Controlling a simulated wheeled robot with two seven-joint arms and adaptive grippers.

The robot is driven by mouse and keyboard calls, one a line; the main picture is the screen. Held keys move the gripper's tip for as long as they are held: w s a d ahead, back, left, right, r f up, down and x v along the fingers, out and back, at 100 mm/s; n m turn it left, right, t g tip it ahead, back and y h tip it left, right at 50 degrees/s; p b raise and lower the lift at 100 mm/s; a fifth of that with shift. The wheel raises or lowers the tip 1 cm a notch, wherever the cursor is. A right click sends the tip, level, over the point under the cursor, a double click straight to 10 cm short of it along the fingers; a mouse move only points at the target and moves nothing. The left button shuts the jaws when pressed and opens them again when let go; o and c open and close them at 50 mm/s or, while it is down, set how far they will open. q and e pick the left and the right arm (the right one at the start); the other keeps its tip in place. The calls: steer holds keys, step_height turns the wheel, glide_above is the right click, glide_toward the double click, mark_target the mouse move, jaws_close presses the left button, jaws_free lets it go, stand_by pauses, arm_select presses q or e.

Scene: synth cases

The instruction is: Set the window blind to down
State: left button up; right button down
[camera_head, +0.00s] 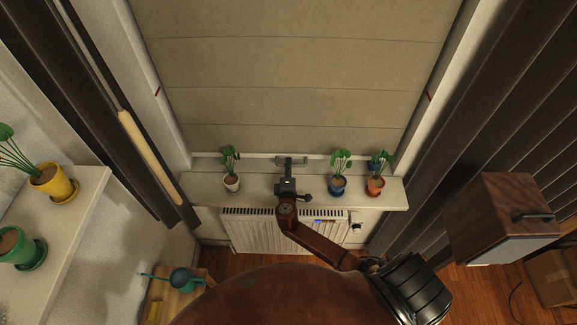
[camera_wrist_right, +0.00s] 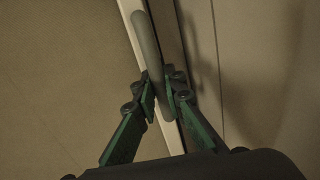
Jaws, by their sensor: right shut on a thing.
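The beige window blind (camera_head: 290,65) hangs in the window, its pale bottom rail (camera_head: 255,155) low, close above the sill as seen from here. A grey handle (camera_head: 291,159) sits at the middle of the rail. My right gripper (camera_head: 289,174) reaches up to it from the front. In the right wrist view, the gripper's green fingers (camera_wrist_right: 163,100) are shut on the rounded grey handle (camera_wrist_right: 150,50), with the rail beside it. My left gripper is not in view.
A radiator (camera_head: 255,230) is below. Dark curtains hang both sides; a wooden cabinet (camera_head: 490,215) is at right.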

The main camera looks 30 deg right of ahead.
steer(key=shift+s+f, duration=0.1)
steer(key=shift+f, duration=0.25)
steer(key=c, duration=2)
jaws_free()
steer(key=shift+r, duration=0.1)
steer(key=v, duration=1.2)
